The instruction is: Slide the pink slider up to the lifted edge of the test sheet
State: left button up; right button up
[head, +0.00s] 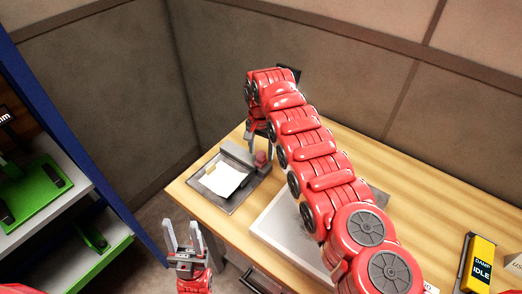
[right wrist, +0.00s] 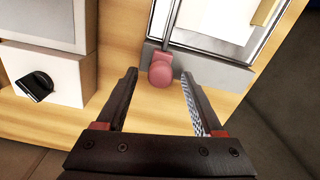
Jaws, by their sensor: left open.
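The pink slider (head: 261,158) is a round knob at the right edge of a grey, dark-framed tray (head: 230,207) on the wooden table. A white test sheet (head: 222,180) lies in the tray; I cannot tell which edge is lifted. My right gripper (head: 259,136) is above the slider. In the right wrist view, the slider (right wrist: 161,74) shows between the open fingertips (right wrist: 159,76), with gaps on both sides, on a thin rod along the grey bar (right wrist: 215,68). The sheet (right wrist: 220,14) is partly cut off there. My left gripper (head: 184,238) is open and empty, off the table's front-left edge.
A white-topped unit (head: 272,222) stands beside the tray, partly behind my right arm. In the right wrist view, a white box with a black knob (right wrist: 36,86) is at left. A yellow device (head: 480,262) lies at far right. Shelves with green trays (head: 38,190) stand at left.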

dwell(0.3)
jog(key=shift+r, duration=0.25)
notch_tip(320, 180, up, 6)
jog(key=shift+a+r+b, duration=0.1)
jog(key=shift+b, duration=0.7)
notch_tip(320, 180, up, 11)
jog(key=p, duration=1.1)
jog(key=shift+f, duration=0.2)
